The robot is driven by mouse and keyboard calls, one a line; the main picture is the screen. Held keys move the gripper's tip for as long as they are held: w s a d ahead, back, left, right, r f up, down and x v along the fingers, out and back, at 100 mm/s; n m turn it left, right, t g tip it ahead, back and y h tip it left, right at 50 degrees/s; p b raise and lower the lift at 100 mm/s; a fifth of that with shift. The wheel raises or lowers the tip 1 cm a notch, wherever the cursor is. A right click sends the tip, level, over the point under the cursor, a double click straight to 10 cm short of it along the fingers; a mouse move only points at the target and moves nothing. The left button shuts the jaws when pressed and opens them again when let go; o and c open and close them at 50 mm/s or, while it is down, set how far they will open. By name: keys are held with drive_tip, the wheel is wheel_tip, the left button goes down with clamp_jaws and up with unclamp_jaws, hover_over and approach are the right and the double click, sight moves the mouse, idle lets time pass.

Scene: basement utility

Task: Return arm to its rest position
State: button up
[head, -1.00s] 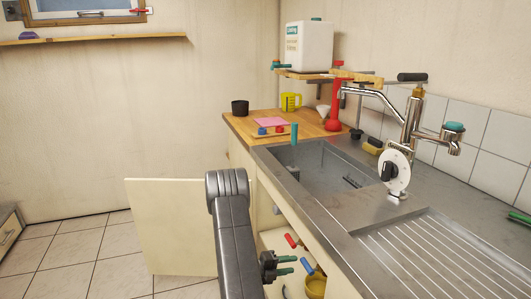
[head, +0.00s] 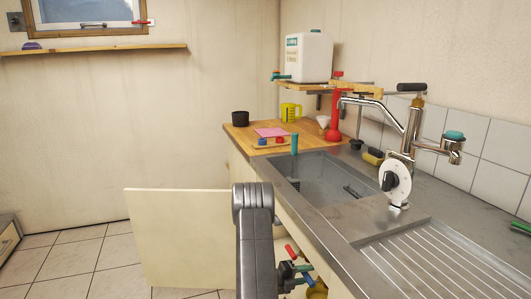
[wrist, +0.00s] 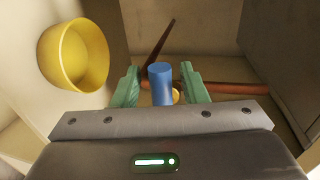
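My gripper (head: 308,273) is low at the open cupboard under the sink, its dark arm (head: 256,245) reaching forward and down. In the wrist view its two green fingers (wrist: 160,68) stand apart. A blue cylinder (wrist: 161,88), which looks like a handle end, lies between them with a visible gap on each side. The gripper looks open and holds nothing. A red handle (head: 291,251) shows just above the gripper in the head view. The rest of the cupboard's inside is mostly hidden by the arm and counter.
An open cupboard door (head: 180,240) stands left of my arm. The metal sink counter (head: 345,235) edge is close on the right. A yellow bowl-like container (wrist: 75,55) is left of the fingers. A reddish pipe (wrist: 235,90) runs behind. Tiled floor (head: 75,262) is clear at left.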

drive_tip(key=p+v, duration=0.1)
drive_tip(key=v, duration=1.2)
drive_tip(key=b+x, duration=0.1)
drive_tip(key=x, duration=1.2)
drive_tip(key=shift+s, duration=0.1)
drive_tip(key=shift+d+f+b, duration=0.1)
drive_tip(key=shift+d+b, duration=0.05)
drive_tip(key=shift+b, duration=0.2)
drive_tip(key=shift+r+m+t+b, duration=0.4)
drive_tip(key=shift+r+m+b, duration=0.25)
drive_tip(key=shift+m, duration=0.45)
